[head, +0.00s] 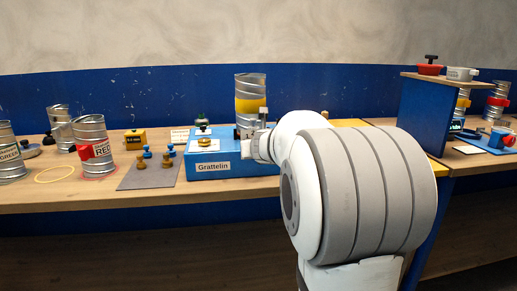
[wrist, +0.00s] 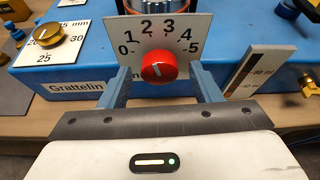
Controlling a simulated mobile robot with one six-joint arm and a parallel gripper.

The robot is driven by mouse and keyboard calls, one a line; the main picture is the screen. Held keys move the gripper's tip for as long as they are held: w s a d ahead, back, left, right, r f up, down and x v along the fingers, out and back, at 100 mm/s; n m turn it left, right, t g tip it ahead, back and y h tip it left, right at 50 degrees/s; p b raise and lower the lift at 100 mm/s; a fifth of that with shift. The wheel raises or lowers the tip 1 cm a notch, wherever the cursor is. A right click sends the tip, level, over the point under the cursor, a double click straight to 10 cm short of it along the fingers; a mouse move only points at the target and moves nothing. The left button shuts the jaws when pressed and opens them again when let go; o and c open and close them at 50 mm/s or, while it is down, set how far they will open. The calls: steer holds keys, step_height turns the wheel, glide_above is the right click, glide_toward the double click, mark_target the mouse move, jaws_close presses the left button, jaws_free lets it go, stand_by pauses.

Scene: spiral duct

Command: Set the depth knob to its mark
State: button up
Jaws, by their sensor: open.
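In the wrist view a red round knob (wrist: 159,67) sits at the foot of a white dial plate (wrist: 150,29) numbered 0 to 5. A pale line on the knob points roughly up; which number it meets is unclear. My gripper (wrist: 160,80) is open, with one blue-grey finger on each side of the knob; I cannot tell whether they touch it. A brass knob (wrist: 48,34) on a white mm plate (wrist: 64,48) stands to the left. No label shows which knob sets depth. In the head view my gripper (head: 260,135) hides the red knob.
The blue Grattelin machine (head: 235,165) carries the dials and a spiral duct (head: 250,90). An upright mm gauge (wrist: 255,72) stands close to the right finger. Several small knobs rest on a grey mat (head: 150,179); metal ducts stand far left.

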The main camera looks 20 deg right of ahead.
steer(key=shift+r, duration=0.1)
steer(key=p+v, duration=0.2)
steer(key=v, duration=0.5)
steer(key=shift+s, duration=0.35)
steer(key=shift+a+r, duration=0.1)
steer(key=s+a+r+n+g+y+p, duration=0.1)
steer(key=s+a+n+y+p, duration=0.25)
steer(key=a+n, duration=0.55)
steer(key=s+a+r+n+g+y+p, duration=0.1)
steer(key=s+a+n+g+y+p, duration=0.15)
steer(key=s+a+n+p, duration=0.6)
steer(key=s+f+n+g+h+p, duration=0.1)
steer(key=s+f+n+g, duration=0.1)
steer(key=s+n, duration=0.5)
steer(key=s+d+f+n+g+p, duration=0.1)
steer(key=s+f+n+g, duration=0.2)
steer(key=n, duration=1.1)
steer(key=s+g, duration=0.2)
steer(key=s, duration=0.3)
steer(key=shift+s+h, duration=0.3)
steer(key=shift+h, duration=0.1)
